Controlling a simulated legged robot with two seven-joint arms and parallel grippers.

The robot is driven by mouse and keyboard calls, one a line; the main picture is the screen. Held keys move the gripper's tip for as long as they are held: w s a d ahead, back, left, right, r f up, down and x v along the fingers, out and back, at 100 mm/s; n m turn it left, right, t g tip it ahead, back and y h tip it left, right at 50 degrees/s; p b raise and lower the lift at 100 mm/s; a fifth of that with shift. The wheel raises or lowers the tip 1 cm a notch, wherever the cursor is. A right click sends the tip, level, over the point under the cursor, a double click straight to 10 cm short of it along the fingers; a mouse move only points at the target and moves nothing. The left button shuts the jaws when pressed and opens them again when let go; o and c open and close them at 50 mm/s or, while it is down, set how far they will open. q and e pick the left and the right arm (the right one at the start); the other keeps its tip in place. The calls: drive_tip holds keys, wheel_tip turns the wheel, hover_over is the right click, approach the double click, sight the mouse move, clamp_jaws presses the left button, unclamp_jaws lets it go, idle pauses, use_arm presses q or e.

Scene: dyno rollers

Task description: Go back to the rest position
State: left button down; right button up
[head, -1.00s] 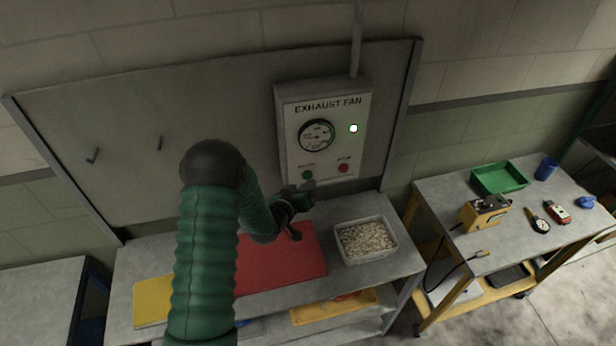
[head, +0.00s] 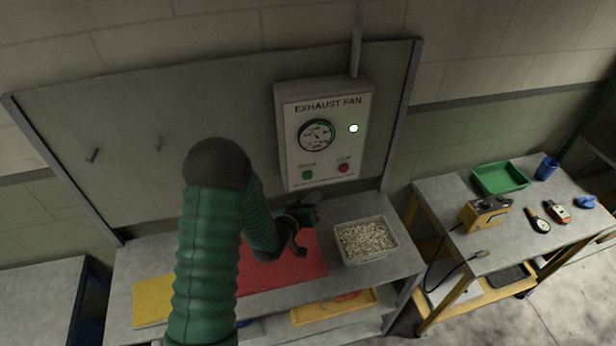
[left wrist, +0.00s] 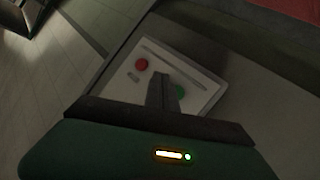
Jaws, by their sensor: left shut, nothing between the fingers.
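My left gripper (head: 306,232) is in front of the exhaust fan panel (head: 330,170), below its buttons and over the bench, apart from the panel. It is shut and empty. In the left wrist view, its fingers (left wrist: 163,92) stand together in front of the panel (left wrist: 200,78). The panel has a dial (head: 316,135), a lit white lamp (head: 353,128), a green button (head: 307,175) and a red button (head: 344,168). In the left wrist view, the green button (left wrist: 180,92) is partly behind the fingers and the red button (left wrist: 141,64) is clear. My right gripper does not show.
The bench below holds a red mat (head: 285,268), a yellow mat (head: 152,302) and a tub of pale pieces (head: 366,240). A cart (head: 455,190) at the right holds a green tray (head: 499,177), a yellow device (head: 484,213) and a blue cup (head: 547,168). Hooks (head: 92,155) stick out at the left.

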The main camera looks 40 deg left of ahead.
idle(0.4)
use_arm(q)
drive_tip(key=s+d+f+m+g+b, duration=0.3)
drive_tip(key=d+f+g+b, duration=0.1)
drive_tip(key=d+f+b, duration=0.15)
drive_tip(key=s+d+f+m+g+b, duration=0.2)
drive_tip(key=s+d+g+b, duration=0.1)
drive_tip(key=s, duration=0.6)
drive_tip(key=s+d+f+m+g+h+b, duration=0.1)
drive_tip(key=s+d+g, duration=0.4)
drive_tip(key=s, duration=0.5)
drive_tip(key=d+f+b, duration=0.1)
drive_tip(key=b, duration=0.1)
drive_tip(key=shift+d+m+h+b, duration=0.3)
drive_tip(key=shift+d+m, duration=0.05)
drive_tip(key=shift+m, duration=0.05)
drive_tip(key=shift+s+d, duration=0.1)
drive_tip(key=shift+d, duration=0.1)
drive_tip(key=shift+d, duration=0.15)
drive_tip(key=shift+f, duration=0.1)
